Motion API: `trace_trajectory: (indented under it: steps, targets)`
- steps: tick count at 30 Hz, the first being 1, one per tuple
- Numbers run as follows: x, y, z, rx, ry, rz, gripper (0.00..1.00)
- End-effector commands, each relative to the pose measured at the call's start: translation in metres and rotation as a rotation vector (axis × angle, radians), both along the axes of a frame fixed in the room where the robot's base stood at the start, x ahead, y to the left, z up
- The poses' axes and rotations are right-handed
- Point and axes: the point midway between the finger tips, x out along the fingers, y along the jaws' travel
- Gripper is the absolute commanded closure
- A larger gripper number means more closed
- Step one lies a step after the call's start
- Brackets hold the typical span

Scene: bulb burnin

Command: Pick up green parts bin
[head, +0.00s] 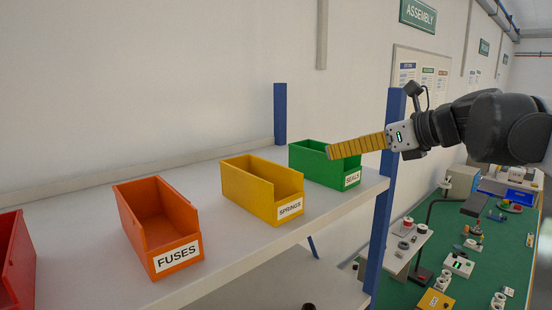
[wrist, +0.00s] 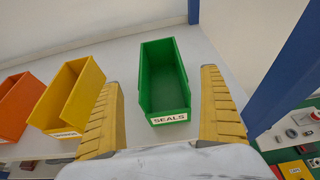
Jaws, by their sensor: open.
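The green parts bin (head: 318,165) stands upright at the right end of the shelf, with a white SEALS label on its front. In the wrist view the green bin (wrist: 164,80) lies ahead, between the lines of the two fingers. My gripper (head: 330,153) reaches in from the right in the head view, its yellow ribbed fingers above and at the near side of the bin, hiding part of its rim. In the wrist view my gripper (wrist: 160,82) is open and empty, with a finger on either side of the bin. I cannot tell whether either finger touches it.
A yellow SPRINGS bin (head: 250,191) stands left of the green one, then an orange FUSES bin (head: 160,262) and a red bin (head: 10,265). A blue shelf post (head: 388,190) rises at the right end. The shelf (head: 217,241) is bare between the bins.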

Motion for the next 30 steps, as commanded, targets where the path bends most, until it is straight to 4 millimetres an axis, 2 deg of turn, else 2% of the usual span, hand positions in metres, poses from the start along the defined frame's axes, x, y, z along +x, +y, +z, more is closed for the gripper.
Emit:
trace_trajectory:
  steps: [8, 17, 24, 26, 30]
  targets:
    - [0.018, 0.013, -0.007, -0.002, -0.001, 0.003, 0.08]
    - [0.052, 0.036, -0.02, -0.003, -0.001, 0.004, 0.08]
    - [0.054, 0.037, -0.023, -0.002, 0.0, 0.001, 0.08]
    - [0.054, 0.036, -0.023, -0.003, -0.001, 0.001, 0.26]
    - [0.054, 0.036, -0.023, -0.003, -0.001, 0.001, 0.69]
